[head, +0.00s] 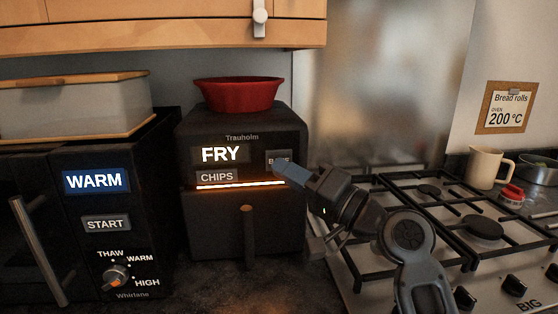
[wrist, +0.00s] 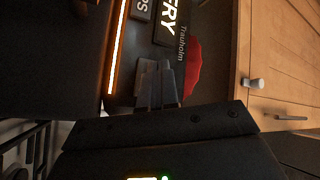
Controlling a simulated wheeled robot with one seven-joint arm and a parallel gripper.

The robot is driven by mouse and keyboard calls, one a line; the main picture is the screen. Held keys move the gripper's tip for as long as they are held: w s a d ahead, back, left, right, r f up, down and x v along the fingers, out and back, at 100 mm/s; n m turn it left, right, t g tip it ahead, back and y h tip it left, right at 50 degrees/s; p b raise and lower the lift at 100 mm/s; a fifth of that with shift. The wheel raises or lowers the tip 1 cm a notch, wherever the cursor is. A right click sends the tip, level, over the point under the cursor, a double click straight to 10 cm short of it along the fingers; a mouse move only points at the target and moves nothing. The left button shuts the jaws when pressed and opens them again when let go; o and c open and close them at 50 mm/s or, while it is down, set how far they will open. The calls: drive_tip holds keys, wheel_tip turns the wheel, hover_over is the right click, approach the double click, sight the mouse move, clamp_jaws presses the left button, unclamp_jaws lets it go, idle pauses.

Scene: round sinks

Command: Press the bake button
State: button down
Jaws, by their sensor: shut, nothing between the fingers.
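The black air fryer marked Trauholm (head: 242,138) stands on the counter in the middle of the head view. Its display (head: 221,155) reads FRY. The CHIPS button (head: 217,177) is below the display. The bake button (head: 278,156) is at the right of the panel, its label partly covered. My gripper (head: 281,168) is shut and empty, its tips at the lower part of that button; I cannot tell if they touch it. In the wrist view my gripper (wrist: 150,66) points at the panel and the bake button is hidden behind the fingers.
A red bowl (head: 238,94) sits on top of the air fryer. A microwave (head: 35,200) with a lit WARM display is at the left. A gas hob (head: 440,215) lies under and right of my arm. A cupboard (head: 160,35) hangs above.

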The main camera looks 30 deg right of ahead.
drive_tip(key=shift+s+a, duration=0.1)
drive_tip(key=shift+s, duration=0.15)
drive_tip(key=shift+s+a, duration=0.25)
drive_tip(key=shift+s, duration=0.5)
drive_tip(key=shift+s+a, duration=0.25)
drive_tip(key=shift+s, duration=0.55)
drive_tip(key=shift+s+a, duration=0.25)
drive_tip(key=shift+s, duration=0.5)
